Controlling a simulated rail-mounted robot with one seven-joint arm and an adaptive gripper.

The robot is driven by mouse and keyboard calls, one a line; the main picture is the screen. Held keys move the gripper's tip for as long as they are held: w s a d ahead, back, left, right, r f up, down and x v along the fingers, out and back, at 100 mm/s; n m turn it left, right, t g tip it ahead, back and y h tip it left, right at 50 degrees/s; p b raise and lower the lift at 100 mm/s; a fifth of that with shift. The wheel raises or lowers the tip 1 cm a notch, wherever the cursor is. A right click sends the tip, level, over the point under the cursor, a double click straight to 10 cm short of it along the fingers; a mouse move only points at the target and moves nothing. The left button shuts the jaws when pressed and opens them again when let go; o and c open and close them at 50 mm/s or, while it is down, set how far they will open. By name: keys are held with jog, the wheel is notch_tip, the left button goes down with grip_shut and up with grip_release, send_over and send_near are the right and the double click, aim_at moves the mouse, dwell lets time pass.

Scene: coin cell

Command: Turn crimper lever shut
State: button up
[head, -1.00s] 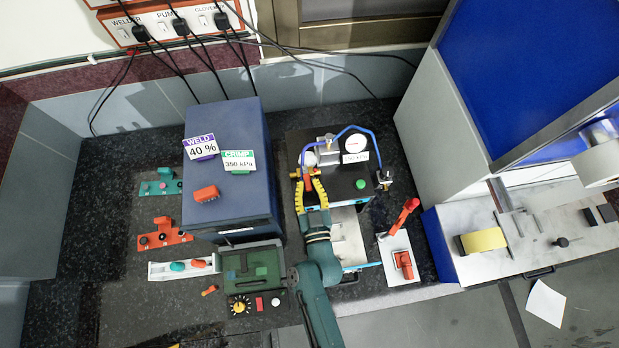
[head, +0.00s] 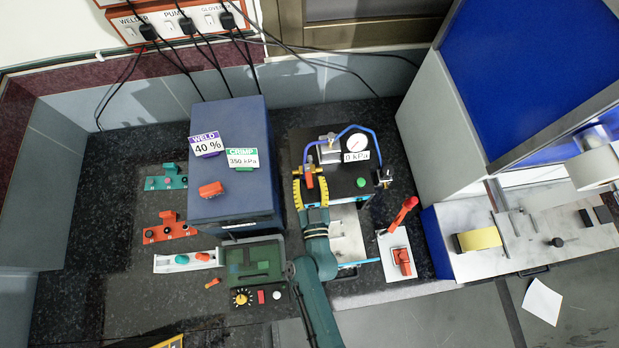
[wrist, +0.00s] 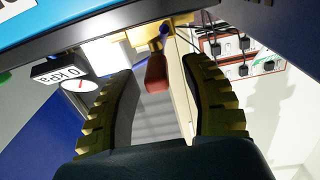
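The crimper (head: 345,186) is the black-topped box with a blue hose in the middle of the bench. Its orange-red lever (head: 309,182) is at its left front, pointing toward my gripper (head: 311,184). The gauge label (head: 356,156) reads 0 kPa. My gripper's yellow fingers are spread, one on each side of the lever. In the wrist view the red lever (wrist: 156,72) shows between the open fingers, with gaps on both sides and no visible contact. My wrist hides part of the crimper's front.
A blue welder box (head: 230,205) with WELD 40 % and CRIMP 350 kPa signs stands close on the left. A green device (head: 252,262) sits at the front left.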

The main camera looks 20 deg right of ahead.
jog(key=v, duration=1.2)
dwell(0.3)
jog(key=w+a+r+t+p, duration=0.15)
jog(key=w+r, duration=0.35)
jog(key=r, duration=0.8)
jog(key=w+r+t+p, duration=0.25)
jog(key=w+r, duration=0.25)
jog(key=r, duration=0.7)
jog(key=w+r+t+p, duration=0.1)
jog(key=w+r+t, duration=0.3)
jog(key=r, duration=0.9)
jog(key=s+a+r+n+y+p, duration=0.1)
jog(key=s+r+n+y, duration=0.2)
jog(key=r, duration=1.1)
jog(key=s+a+r+n+y+p, duration=0.1)
jog(key=s+r+n+y, duration=0.25)
jog(key=r, duration=1.05)
jog(key=f+m+g+h, duration=0.1)
jog(key=d+f+m+g+h, duration=0.1)
jog(key=f+m, duration=0.1)
jog(key=d+f+m+g+h, duration=0.1)
jog(key=f, duration=0.1)
jog(key=shift+w+d, duration=0.1)
jog(key=shift+d, duration=0.1)
